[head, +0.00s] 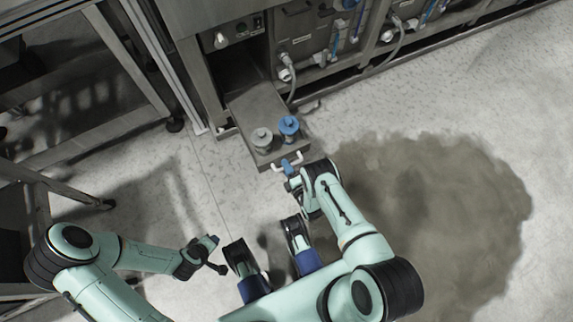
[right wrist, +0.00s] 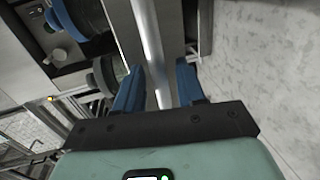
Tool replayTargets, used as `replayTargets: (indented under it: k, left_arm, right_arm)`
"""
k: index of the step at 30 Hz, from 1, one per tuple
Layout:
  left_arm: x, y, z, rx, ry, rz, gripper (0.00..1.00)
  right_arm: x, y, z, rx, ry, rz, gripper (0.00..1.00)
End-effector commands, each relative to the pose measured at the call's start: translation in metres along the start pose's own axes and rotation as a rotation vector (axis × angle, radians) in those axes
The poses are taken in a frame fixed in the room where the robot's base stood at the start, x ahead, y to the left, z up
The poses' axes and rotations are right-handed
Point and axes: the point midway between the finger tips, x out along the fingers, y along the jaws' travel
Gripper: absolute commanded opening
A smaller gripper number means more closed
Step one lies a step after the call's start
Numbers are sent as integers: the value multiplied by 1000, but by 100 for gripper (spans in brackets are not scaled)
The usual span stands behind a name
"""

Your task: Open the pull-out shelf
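The pull-out shelf (head: 268,103) is a grey metal tray that sticks out from the machine's lower opening. My right gripper (head: 288,168) is at this handle. In the right wrist view the handle bar runs between its two blue fingers (right wrist: 160,88), nearer the left finger, with a gap on the right. My left gripper (head: 217,254) is open and empty above the floor, away from the shelf.
A grey capped container (head: 262,138) and a blue one (head: 289,125) stand on the shelf near its front. The machine (head: 310,35) with hoses runs along the back. A metal frame (head: 150,85) stands at the left. The floor in front, with a large brown patch (head: 440,190), is clear.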

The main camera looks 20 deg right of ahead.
Motion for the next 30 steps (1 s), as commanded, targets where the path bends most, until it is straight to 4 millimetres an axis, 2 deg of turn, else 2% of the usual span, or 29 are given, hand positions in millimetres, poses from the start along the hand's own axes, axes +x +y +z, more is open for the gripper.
replayTargets:
  k: [15, 21, 30]
  left_arm:
    - [-44, 14, 49, 13, -153, 11, 43]
    - [-50, 15, 57, 14, -180, 12, 43]
    - [-50, 15, 58, 15, -184, 12, 43]
  right_arm:
    - [-105, 2, 0, 0, -1, -3, 39]
    - [-125, 1, 0, 0, -1, 0, 39]
    - [-128, 1, 1, 0, -1, 1, 39]
